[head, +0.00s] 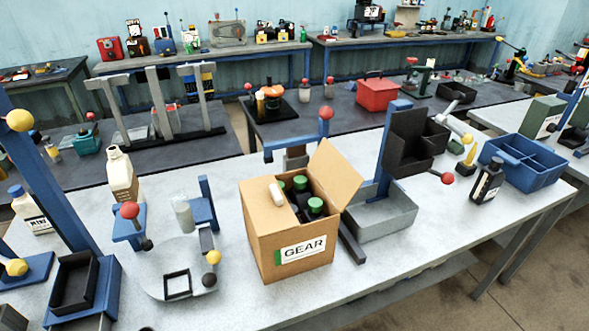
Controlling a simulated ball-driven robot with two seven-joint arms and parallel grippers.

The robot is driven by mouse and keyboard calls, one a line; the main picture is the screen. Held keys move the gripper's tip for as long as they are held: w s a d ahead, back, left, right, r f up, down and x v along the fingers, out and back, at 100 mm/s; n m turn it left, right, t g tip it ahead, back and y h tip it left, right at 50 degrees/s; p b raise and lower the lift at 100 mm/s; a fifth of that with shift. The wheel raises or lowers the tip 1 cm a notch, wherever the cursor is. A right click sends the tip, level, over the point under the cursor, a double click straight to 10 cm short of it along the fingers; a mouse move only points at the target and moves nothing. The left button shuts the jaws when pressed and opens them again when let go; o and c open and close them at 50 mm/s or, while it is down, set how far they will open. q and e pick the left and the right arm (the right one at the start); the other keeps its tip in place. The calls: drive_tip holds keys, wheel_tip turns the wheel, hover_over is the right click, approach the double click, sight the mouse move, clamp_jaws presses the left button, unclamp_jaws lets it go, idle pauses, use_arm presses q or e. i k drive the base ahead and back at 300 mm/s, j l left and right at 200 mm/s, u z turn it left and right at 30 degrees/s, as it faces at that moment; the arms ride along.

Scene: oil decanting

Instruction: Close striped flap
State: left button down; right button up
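A cardboard box (256,239) labelled GEAR stands on the pale bench in the middle of the head view. Its top is open, and one plain flap (337,172) stands up at its right side, leaning outward. I see no stripes on this flap; the label (304,249) on the front has a green end. Several dark bottles with green caps (315,204) and a white-capped item (276,193) stand inside the box, near rim height. Neither of my grippers shows.
A blue stand with a grey tray (383,219) is close to the box's right. A round plate fixture (182,268) with red and yellow knobs is at its left. A dark bottle (486,181) and blue crate (530,163) stand farther right. Bench space before the box is clear.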

sight(340, 179)
drive_tip(key=l+u, duration=1)
drive_tip(key=l, duration=0.5)
drive_tip(key=k+l+u, duration=0.1)
drive_tip(key=l, duration=0.35)
drive_tip(key=k+l, duration=0.1)
drive_tip(key=l, duration=0.4)
